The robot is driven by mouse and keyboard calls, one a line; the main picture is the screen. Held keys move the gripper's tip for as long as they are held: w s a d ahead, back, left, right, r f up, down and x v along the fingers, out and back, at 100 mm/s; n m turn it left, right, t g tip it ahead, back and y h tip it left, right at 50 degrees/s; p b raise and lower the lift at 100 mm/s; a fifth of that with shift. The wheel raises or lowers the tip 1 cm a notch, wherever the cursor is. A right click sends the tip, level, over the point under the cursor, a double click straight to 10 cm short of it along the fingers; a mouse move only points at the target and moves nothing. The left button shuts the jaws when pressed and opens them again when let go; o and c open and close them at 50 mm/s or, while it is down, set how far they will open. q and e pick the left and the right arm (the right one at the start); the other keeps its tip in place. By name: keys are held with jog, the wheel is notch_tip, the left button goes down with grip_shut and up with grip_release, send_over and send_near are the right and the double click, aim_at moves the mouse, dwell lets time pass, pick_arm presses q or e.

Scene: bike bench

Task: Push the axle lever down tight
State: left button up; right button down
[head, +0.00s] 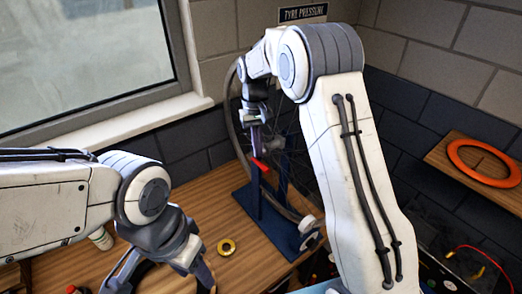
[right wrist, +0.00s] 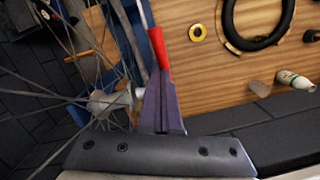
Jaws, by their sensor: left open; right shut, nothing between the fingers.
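The red axle lever (head: 260,164) shows at the hub of the wheel (head: 232,115), which stands upright in a blue stand (head: 262,212). In the right wrist view the lever (right wrist: 161,50) lies just beyond the fingertips, beside the silver hub (right wrist: 108,100). My right gripper (head: 254,147) is shut and empty, its fingertips right at the lever; I cannot tell whether they touch it. The purple-grey fingers in the right wrist view (right wrist: 162,85) hide part of the axle. My left gripper (head: 162,284) is open over the near left part of the bench, away from the wheel.
A yellow ring (head: 227,246) lies on the wooden bench (head: 205,210) left of the stand. A black tyre (right wrist: 258,42) and a small bottle (right wrist: 297,80) lie further along. An orange ring (head: 484,181) rests on a wooden board at right. The window is at left.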

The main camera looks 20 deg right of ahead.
jog(key=shift+w+r+t, duration=0.3)
jog(key=shift+w+r, duration=0.15)
jog(key=shift+w, duration=0.2)
jog(key=shift+s+f+b, duration=0.15)
jog(key=shift+b, duration=0.25)
jog(key=s+b, duration=0.1)
jog(key=s+f+b, duration=0.1)
jog(key=b, duration=0.1)
jog(key=shift+s, duration=0.35)
notch_tip(320, 180, up, 11)
jog(key=p, duration=0.7)
jog(key=s+a+f+n+b, duration=0.3)
jog(key=s+a+f+b, duration=0.55)
jog(key=s, duration=0.35)
jog(key=s+a+f+n+b, duration=0.1)
jog(key=s+f+b, duration=0.4)
jog(key=s, duration=0.3)
jog(key=s+a+f+n+t+y+b, duration=0.1)
jog(key=s+f+n+b, duration=0.1)
jog(key=s+f+b, duration=0.2)
jog(key=shift+s+f+n+b, duration=0.35)
jog(key=shift+s+f, duration=1.05)
jog(key=shift+s, duration=0.8)
jog(key=shift+a, duration=0.1)
